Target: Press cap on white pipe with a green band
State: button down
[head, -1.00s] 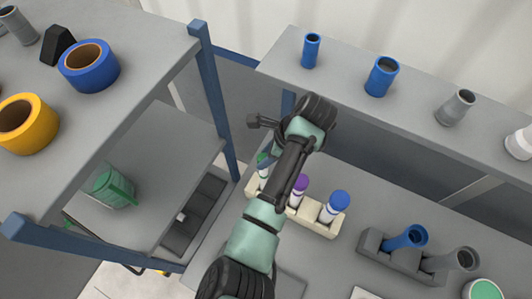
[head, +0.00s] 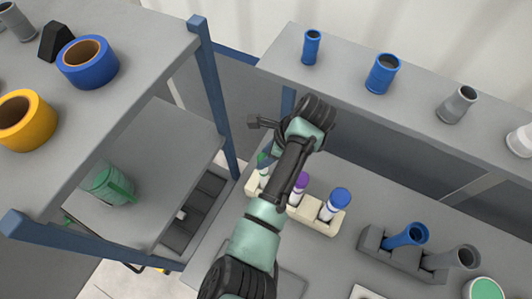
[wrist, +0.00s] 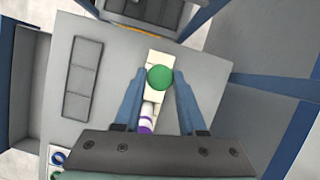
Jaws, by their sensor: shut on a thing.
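The white pipe (head: 264,172) stands in the leftmost place of a cream rack, mostly hidden by my arm. Its green band cannot be told apart from the green cap (wrist: 160,78) on top. In the wrist view the round green cap lies between the two blue fingers of my gripper (wrist: 159,76), seen from above. My gripper is shut on the green cap at the pipe's top. Whether the cap is fully seated cannot be seen.
The cream rack (head: 313,222) also holds a purple-capped pipe (head: 301,181) and a blue-capped pipe (head: 338,200), close beside my arm. A grey rack (head: 372,242) with blue and grey pipes stands at right. A blue shelf post (head: 212,100) rises at left.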

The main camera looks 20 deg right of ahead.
jog(key=shift+f+b, duration=0.4)
jog(key=shift+f, duration=0.3)
grip_release()
dwell(0.5)
jog(key=shift+r, duration=0.15)
jog(key=shift+r+p, duration=3.45)
jog(key=shift+p, duration=0.35)
jog(key=shift+f, duration=0.1)
